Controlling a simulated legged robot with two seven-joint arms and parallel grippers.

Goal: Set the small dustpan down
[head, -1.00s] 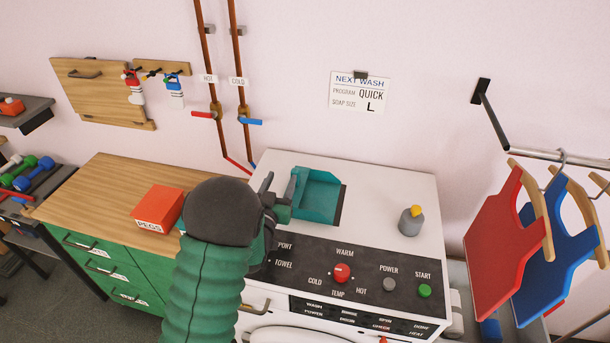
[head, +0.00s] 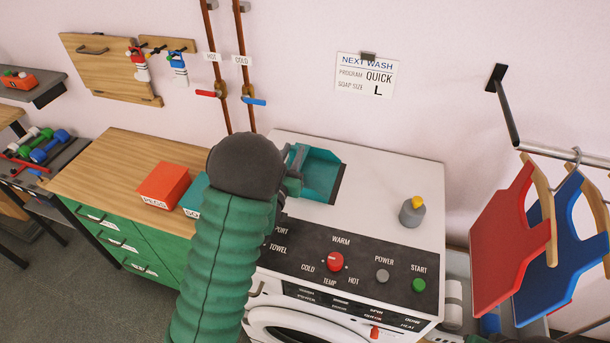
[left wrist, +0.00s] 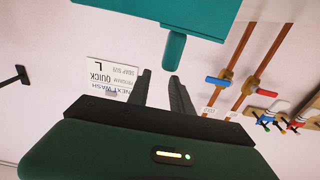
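The small teal dustpan (head: 322,172) lies on the white washing machine's top (head: 385,180), near its back left, with its dark lip to the right. My left gripper (head: 292,178) is at its left side, its fingers mostly hidden by my wrist in the head view. In the left wrist view the dustpan (left wrist: 145,12) and its handle (left wrist: 174,45) show past the fingertips. The two fingers of my left gripper (left wrist: 159,84) stand apart, with nothing visible between them. Whether a finger touches the handle, I cannot tell. My right gripper is not seen.
A grey bottle with a yellow top (head: 412,212) stands right on the machine. A red PEGS box (head: 165,184) and a teal box (head: 193,197) are on the wooden counter (head: 100,175) at left. Red and blue aprons (head: 510,225) hang at right. The machine's top is clear between dustpan and bottle.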

